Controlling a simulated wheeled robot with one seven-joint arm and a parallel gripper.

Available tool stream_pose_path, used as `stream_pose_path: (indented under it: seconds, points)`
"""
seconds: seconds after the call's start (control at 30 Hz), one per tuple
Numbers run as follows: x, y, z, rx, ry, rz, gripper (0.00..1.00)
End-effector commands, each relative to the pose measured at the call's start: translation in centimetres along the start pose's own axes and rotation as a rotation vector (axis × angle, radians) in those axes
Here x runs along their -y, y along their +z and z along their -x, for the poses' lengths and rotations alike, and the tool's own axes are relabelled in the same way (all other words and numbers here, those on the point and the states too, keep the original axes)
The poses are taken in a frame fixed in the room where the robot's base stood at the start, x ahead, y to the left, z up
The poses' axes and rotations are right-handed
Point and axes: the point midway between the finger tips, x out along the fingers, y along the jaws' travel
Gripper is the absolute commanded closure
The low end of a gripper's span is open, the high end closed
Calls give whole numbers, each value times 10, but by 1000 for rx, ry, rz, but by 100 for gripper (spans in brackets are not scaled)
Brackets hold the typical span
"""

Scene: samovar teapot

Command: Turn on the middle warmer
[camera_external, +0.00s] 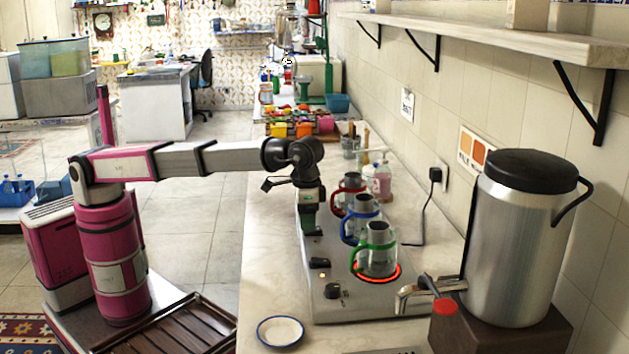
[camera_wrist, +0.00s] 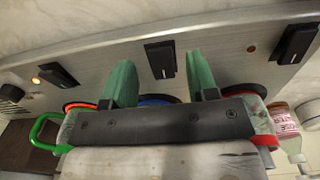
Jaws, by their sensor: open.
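The warmer panel (camera_external: 345,305) on the counter carries three glass mugs: green-handled (camera_external: 378,250) nearest, blue-handled (camera_external: 362,219) in the middle, red-handled (camera_external: 350,194) farthest. The near ring (camera_external: 398,274) glows red under the green mug. No glow shows under the blue mug. In the wrist view, the middle switch (camera_wrist: 160,59) is a black rocker just beyond and between my open, green gripper fingers (camera_wrist: 159,72). Its indicator light is not visible, probably behind a finger. My gripper (camera_external: 308,222) points down over the panel's left side, empty; contact with the switch cannot be told.
The near switch (camera_wrist: 56,75) has a lit orange indicator (camera_wrist: 36,81); the far switch (camera_wrist: 295,44) has a dark one. A black knob (camera_external: 333,290) sits at the near end. The samovar (camera_external: 515,235) stands right, a saucer (camera_external: 279,331) front left. The counter left of the panel is clear.

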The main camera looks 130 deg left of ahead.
Motion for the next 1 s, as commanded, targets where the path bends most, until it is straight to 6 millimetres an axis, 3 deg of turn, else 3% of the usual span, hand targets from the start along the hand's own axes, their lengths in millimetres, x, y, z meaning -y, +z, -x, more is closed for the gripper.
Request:
stream_pose_path:
  seconds: [0.2, 0.53, 0.7, 1.0]
  points:
    - [0, 0, -18, 0, 0, 0, 47]
    - [0, 0, -21, 0, 0, 0, 47]
    - [0, 0, -21, 0, 0, -1, 96]
    - [-1, -4, -20, 70, 0, 1, 96]
